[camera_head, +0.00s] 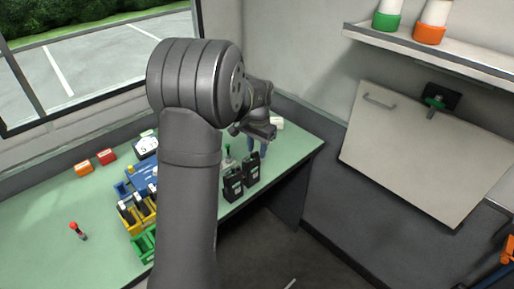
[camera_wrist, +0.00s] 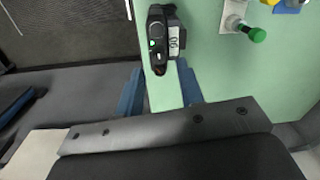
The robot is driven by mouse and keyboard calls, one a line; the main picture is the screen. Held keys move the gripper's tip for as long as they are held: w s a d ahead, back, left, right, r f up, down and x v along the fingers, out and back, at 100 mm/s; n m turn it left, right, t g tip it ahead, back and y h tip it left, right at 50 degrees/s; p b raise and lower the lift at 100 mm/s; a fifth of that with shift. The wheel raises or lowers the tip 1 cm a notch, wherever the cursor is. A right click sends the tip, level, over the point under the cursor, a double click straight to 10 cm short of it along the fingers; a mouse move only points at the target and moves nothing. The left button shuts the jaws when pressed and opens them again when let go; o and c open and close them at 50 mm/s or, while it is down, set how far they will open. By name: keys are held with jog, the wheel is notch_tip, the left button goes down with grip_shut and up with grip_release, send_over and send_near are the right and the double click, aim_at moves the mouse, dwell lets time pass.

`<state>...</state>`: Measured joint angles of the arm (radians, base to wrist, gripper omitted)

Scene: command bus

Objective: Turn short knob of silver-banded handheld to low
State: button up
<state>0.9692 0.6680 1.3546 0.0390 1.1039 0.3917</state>
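Two black handhelds stand upright side by side near the bench's front edge, a left one (camera_head: 233,187) and a right one (camera_head: 251,170). I cannot make out a silver band on either. In the wrist view one black handheld (camera_wrist: 156,42) shows from above, with a grey knob, a green spot, a reddish tip and a pale label with dark digits. The knob's setting is unclear. My gripper (camera_head: 257,146) is above and behind the right handheld. In the wrist view its blue fingers (camera_wrist: 160,86) are apart, with only green bench between them, and clear of the handheld.
A green-topped stand (camera_head: 227,158) is behind the handhelds. Blue, yellow (camera_head: 140,213) and green (camera_head: 145,243) bins sit left, partly behind my arm. Red (camera_head: 106,157) and orange (camera_head: 84,169) boxes and a red-topped item (camera_head: 77,230) are farther left. The bench (camera_head: 110,255) has bare room at left.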

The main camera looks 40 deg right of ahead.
grip_shut()
jog(key=shift+m, duration=0.8)
grip_release()
jog(key=shift+r, duration=0.15)
notch_tip(320, 180, up, 17)
jog(key=shift+s, duration=0.35)
jog(key=f, duration=1.7)
jog(key=shift+w+f, duration=0.2)
jog(key=shift+w, duration=0.15)
